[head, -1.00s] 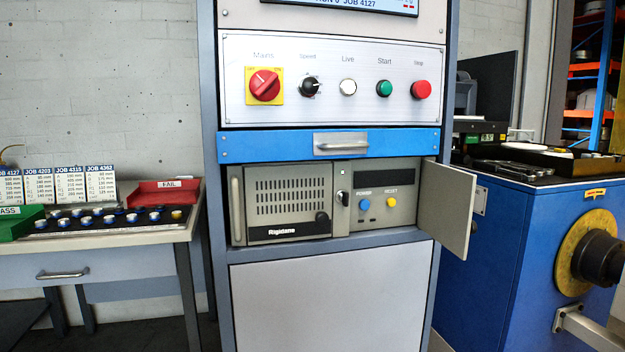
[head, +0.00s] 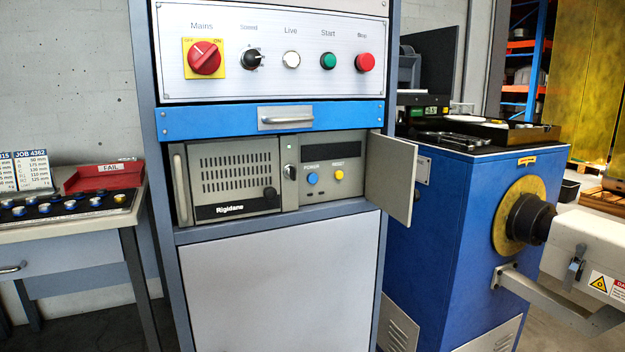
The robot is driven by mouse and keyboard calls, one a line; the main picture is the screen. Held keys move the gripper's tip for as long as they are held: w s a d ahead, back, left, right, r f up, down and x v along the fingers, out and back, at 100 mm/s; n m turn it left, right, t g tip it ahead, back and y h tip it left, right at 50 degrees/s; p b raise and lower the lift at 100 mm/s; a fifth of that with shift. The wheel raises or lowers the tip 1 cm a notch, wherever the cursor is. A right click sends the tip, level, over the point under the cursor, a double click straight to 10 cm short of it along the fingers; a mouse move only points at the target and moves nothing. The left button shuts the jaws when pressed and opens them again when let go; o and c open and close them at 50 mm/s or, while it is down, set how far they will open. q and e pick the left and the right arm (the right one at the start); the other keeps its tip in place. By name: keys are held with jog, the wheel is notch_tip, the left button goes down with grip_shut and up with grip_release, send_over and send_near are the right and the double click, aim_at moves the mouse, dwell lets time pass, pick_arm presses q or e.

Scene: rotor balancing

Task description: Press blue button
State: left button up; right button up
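The blue button (head: 312,179) is a small round button under the label POWER. It is on the grey front panel of the Rigidane unit (head: 234,183) in the cabinet bay below the blue drawer. A yellow button (head: 339,175) labelled RESET is just to its right, and a dark display (head: 331,150) is above them. The small door (head: 392,178) on the right of the bay stands open, so the buttons are uncovered. Neither of my grippers is in the head view.
Above is a control panel (head: 280,88) with a red mains switch, knob and lamps. A blue drawer (head: 230,122) with a handle crosses below it. A bench with a red FAIL tray (head: 103,176) is left. A blue machine (head: 473,230) with a dark spindle (head: 530,218) is right.

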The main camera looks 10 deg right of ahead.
grip_shut()
dwell(1.7)
